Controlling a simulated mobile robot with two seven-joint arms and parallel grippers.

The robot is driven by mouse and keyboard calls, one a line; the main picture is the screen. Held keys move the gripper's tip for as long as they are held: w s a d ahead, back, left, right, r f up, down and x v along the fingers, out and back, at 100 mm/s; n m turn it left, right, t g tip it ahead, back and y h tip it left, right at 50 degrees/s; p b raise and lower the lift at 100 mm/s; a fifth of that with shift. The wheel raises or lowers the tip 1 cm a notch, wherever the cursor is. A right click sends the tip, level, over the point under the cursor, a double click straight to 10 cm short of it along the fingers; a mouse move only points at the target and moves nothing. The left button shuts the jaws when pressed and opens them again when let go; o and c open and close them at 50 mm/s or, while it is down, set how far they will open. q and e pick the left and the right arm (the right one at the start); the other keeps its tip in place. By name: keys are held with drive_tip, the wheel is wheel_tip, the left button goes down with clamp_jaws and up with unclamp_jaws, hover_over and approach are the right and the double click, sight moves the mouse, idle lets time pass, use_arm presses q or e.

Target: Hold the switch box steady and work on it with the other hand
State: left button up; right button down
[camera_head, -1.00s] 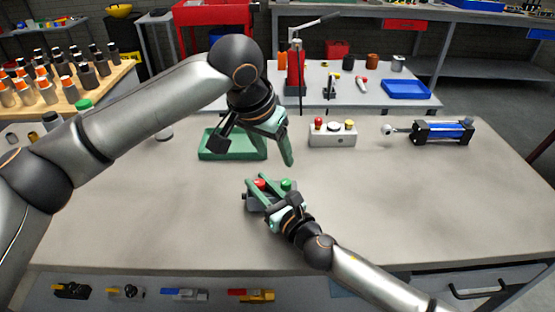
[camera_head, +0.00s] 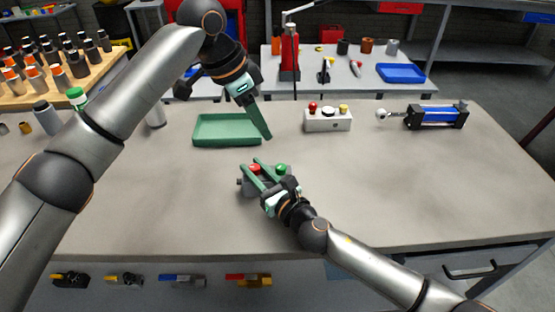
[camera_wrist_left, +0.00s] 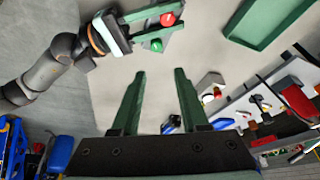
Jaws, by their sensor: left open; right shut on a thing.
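The switch box (camera_head: 247,189) is a small grey box on the workbench with a red button (camera_head: 254,168) and a green button (camera_head: 281,169) on top. My right gripper (camera_head: 257,173) is shut on it, its green fingers reaching along the box between and beside the buttons. My left gripper (camera_head: 263,128) is open and empty, above and behind the box, apart from it. In the left wrist view its two fingers (camera_wrist_left: 160,78) are spread with nothing between them. The red button (camera_wrist_left: 168,19) and green button (camera_wrist_left: 157,45) show beyond them, partly framed by my right gripper.
A green tray (camera_head: 205,143) lies behind and left of the box. The bench's right side is clear.

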sight(281, 166)
use_arm(q)
drive_tip(key=d+f+m, duration=0.1)
drive_tip(key=f, duration=0.3)
drive_tip(key=w+d+f, duration=0.1)
drive_tip(key=f, duration=0.3)
drive_tip(key=d+f+m+g, duration=0.1)
drive_tip(key=f, duration=0.3)
drive_tip(key=shift+w+d+m+h, duration=0.15)
drive_tip(key=shift+d+m+h, duration=0.15)
drive_tip(key=shift+d+h, duration=0.1)
drive_tip(key=shift+r, duration=0.1)
clamp_jaws()
